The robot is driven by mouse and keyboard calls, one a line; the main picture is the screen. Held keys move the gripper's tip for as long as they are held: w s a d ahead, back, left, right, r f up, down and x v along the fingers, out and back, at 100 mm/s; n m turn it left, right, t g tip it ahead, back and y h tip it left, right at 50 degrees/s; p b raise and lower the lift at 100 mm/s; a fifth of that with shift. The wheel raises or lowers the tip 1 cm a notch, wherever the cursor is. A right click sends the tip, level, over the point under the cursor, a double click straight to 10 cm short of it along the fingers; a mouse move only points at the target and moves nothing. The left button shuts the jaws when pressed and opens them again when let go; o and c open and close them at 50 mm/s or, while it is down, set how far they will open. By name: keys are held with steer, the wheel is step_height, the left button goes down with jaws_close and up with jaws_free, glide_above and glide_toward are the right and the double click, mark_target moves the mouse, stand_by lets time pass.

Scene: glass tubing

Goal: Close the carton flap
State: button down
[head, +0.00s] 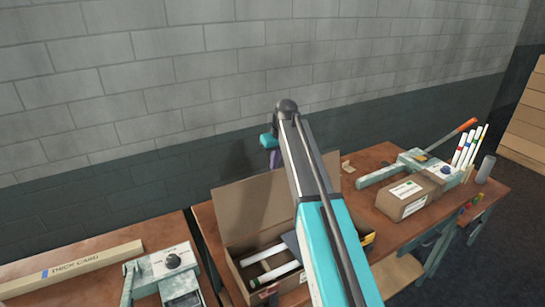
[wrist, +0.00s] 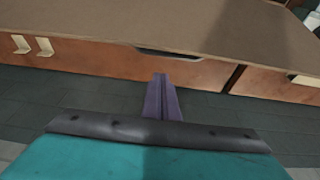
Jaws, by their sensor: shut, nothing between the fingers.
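The brown carton (head: 237,283) stands on the workbench with its top open. Its wide flap (head: 253,208) stands up at the back, on the wall side. The flap also fills the upper part of the wrist view (wrist: 200,28), with a dark notch at its edge. My gripper (head: 275,160) is behind and above the flap, partly hidden by my own arm. In the wrist view my purple fingers (wrist: 161,80) are shut and empty, with their tips just short of the flap's edge. I see no clear contact.
White tubes (head: 268,256) lie inside the carton. A smaller closed box (head: 408,196), a pale green tool (head: 380,174) and upright tubes (head: 467,150) are to the right. A second bench with a long strip (head: 70,271) is left, across a gap. The wall (head: 130,165) runs close behind.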

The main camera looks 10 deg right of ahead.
steer(key=shift+s+d+r+p, duration=0.1)
steer(key=shift+s+d+p, duration=0.2)
steer(key=shift+s, duration=0.4)
steer(key=shift+s+d+r+p, duration=0.1)
steer(key=shift+s+p, duration=0.25)
steer(key=shift+s, duration=0.3)
steer(key=shift+f, duration=0.1)
steer(key=shift+s+a, duration=0.1)
steer(key=shift+a, duration=0.05)
steer(key=shift+b, duration=0.3)
